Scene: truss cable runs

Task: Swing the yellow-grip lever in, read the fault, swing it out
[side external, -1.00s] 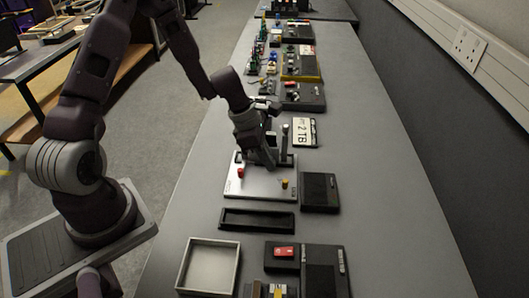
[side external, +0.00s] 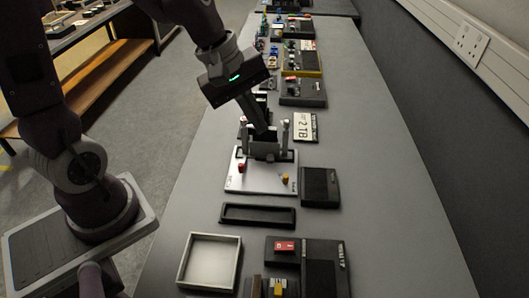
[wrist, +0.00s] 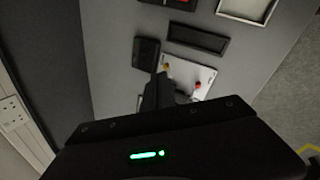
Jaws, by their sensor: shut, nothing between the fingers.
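A silver plate (side external: 262,183) lies on the long grey table. A yellow grip (side external: 285,177) is at its right front and a red grip (side external: 241,168) at its left; each lever's arm is hard to make out. At the plate's far edge is a dark bracket (side external: 265,151) with upright posts. My gripper (side external: 264,133) is shut and empty, pointing down at this bracket; I cannot tell whether it touches. In the wrist view, my gripper (wrist: 158,90) partly covers the plate (wrist: 203,74), with the yellow grip (wrist: 167,66) and red grip (wrist: 197,85) visible.
A black box (side external: 319,186) sits just right of the plate. A black tray (side external: 258,216), a pale open tray (side external: 208,262) and a red-switch unit (side external: 285,247) are nearer. A lettered card (side external: 305,127) and several devices stand beyond. The table's left side is clear.

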